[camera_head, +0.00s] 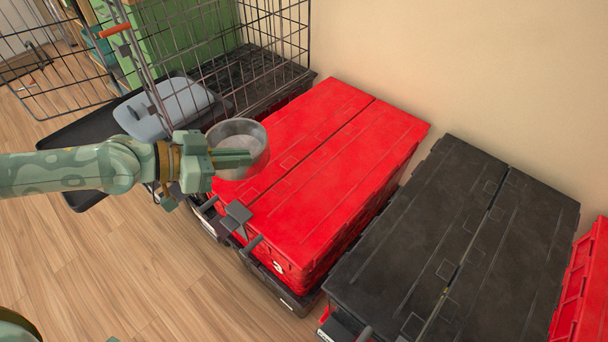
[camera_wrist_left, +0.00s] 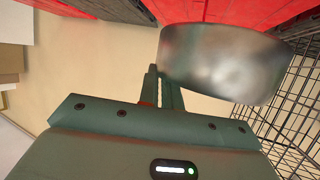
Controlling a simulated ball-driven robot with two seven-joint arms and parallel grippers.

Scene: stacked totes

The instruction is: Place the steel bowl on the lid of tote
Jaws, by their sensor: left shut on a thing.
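The steel bowl (camera_head: 237,137) is round, shiny and upright. My left gripper (camera_head: 236,158) is shut on its near side wall. The bowl appears held over the left end of the red tote's lid (camera_head: 322,142); the gap below it is hard to judge. In the left wrist view the bowl (camera_wrist_left: 222,62) sits at the tips of my left gripper's fingers (camera_wrist_left: 164,88). The red tote's lid is closed, flat and bare. The gripper hides part of the bowl's near side. My right gripper is not in view.
A closed black tote (camera_head: 465,240) stands to the right, with another red tote (camera_head: 585,285) at the right edge. A beige wall (camera_head: 480,70) runs behind the totes.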

